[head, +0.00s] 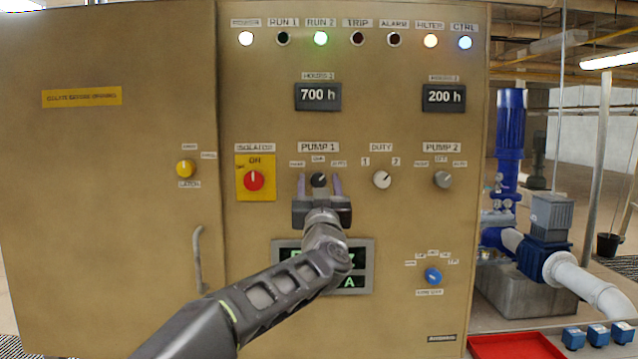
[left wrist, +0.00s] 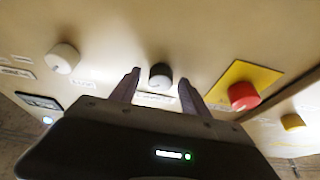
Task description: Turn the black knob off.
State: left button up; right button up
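The black knob (head: 319,179) sits on the tan panel under the PUMP 1 label, with small position labels around it. My left gripper (head: 319,186) is in front of it, fingers open, one to each side of the knob in the head view. In the left wrist view the black knob (left wrist: 160,76) shows between and beyond the two open fingers (left wrist: 162,88); I see no finger touching it. The knob's pointer is too small to read surely. My right gripper is not in view.
A red isolator knob (head: 254,181) on a yellow plate is left of the black knob. A white DUTY knob (head: 382,179) and a grey PUMP 2 knob (head: 443,179) are to the right. My left arm partly covers a display (head: 364,256) below. A door handle (head: 198,258) projects at left.

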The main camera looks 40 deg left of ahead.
pick_arm(q)
grip_shut()
dwell(0.4)
jog(key=shift+n, duration=0.6)
jog(key=n+g+y, duration=0.1)
jog(key=n, duration=0.1)
jog(key=n+g, duration=0.1)
jog(key=n, duration=0.1)
jog(key=shift+w+d+r+n+y, duration=0.1)
jog(key=shift+d+n+y, duration=0.05)
jog(key=shift+n+y, duration=0.2)
jog(key=n+g, duration=0.1)
jog(key=n, duration=0.2)
jog(key=n+g+y+p, duration=0.1)
jog(key=n+g, duration=0.1)
jog(key=n, duration=0.1)
jog(key=shift+n, duration=0.25)
jog(key=shift+o, duration=0.2)
grip_release()
jog(key=shift+g, duration=0.3)
